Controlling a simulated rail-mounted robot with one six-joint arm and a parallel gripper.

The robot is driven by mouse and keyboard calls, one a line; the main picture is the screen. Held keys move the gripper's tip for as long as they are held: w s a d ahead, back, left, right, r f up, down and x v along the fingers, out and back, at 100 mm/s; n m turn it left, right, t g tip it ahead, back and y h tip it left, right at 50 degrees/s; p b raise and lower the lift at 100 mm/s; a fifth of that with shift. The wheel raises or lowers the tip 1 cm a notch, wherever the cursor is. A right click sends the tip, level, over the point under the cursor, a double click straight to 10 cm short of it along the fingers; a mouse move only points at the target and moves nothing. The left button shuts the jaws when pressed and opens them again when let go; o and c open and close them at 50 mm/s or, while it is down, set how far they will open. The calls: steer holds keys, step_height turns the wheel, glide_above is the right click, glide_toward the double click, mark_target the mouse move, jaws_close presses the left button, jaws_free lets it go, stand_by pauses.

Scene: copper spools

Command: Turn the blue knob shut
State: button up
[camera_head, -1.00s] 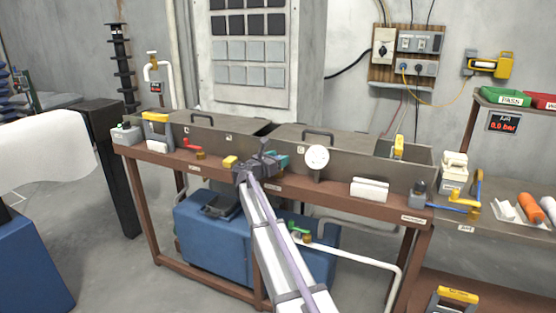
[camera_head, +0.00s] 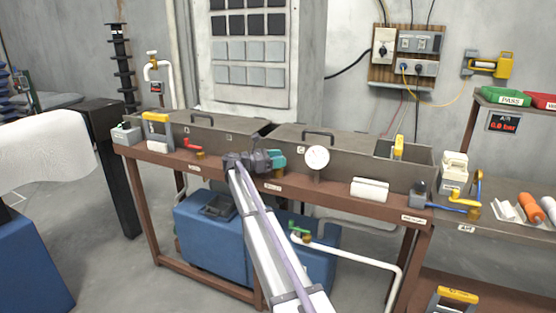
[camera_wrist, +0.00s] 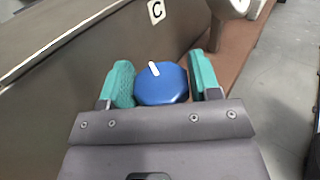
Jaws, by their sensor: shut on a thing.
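The blue knob (camera_wrist: 161,84) is round, with a white pointer mark on top that points up and slightly left in the wrist view. My gripper (camera_wrist: 163,85) has its two teal fingers on either side of the knob, shut on it. In the head view my gripper (camera_head: 276,160) is at the front of the tank bench, just left of the round white gauge. The knob is hidden there behind my gripper.
The tank wall with the C label (camera_wrist: 156,11) runs along the left of the knob. The white gauge (camera_head: 317,157) stands close by on the right. A red-handled valve (camera_head: 193,146) is further left on the bench rail (camera_head: 330,193).

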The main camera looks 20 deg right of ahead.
stand_by(0.3)
steer(key=o, duration=0.9)
steer(key=shift+c, duration=0.2)
